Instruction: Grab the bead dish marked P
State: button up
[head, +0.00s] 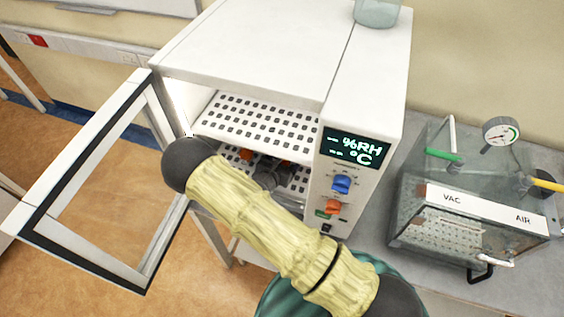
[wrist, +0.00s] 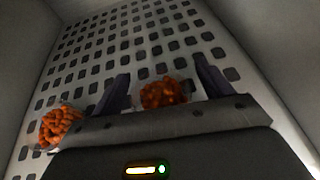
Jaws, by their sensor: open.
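My gripper (wrist: 162,84) is open inside the lit chamber of a white cabinet, over a perforated shelf. In the wrist view a dish of orange beads (wrist: 163,94) sits between the two dark fingers, partly hidden by the gripper body. A second dish of orange beads (wrist: 60,126) lies to the left, outside the fingers. No letter P is readable on either dish, so I cannot tell which is marked. In the head view my arm hides much of the opening; bits of orange beads (head: 246,154) show beside the gripper.
The cabinet (head: 250,45) has its framed glass door (head: 85,240) swung open to the left. An upper perforated shelf (head: 255,122) is above the gripper and looks empty. Chamber walls are close on both sides. A clear vacuum box (head: 470,215) stands on the bench at right.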

jog(key=shift+c, duration=0.2)
dwell(0.3)
jog(key=c, duration=1)
jog(key=shift+c, duration=0.2)
jog(key=shift+r+b, duration=0.85)
jog(key=shift+r, duration=0.35)
jog(key=s+a+b, duration=0.3)
jog(key=s+a, duration=0.1)
jog(key=s, duration=0.4)
jog(key=s+a+r+b, duration=0.1)
jog(key=s+a+b, duration=0.2)
jog(key=s, duration=0.5)
jog(key=shift+s+a, duration=0.2)
jog(key=shift+a, duration=0.15)
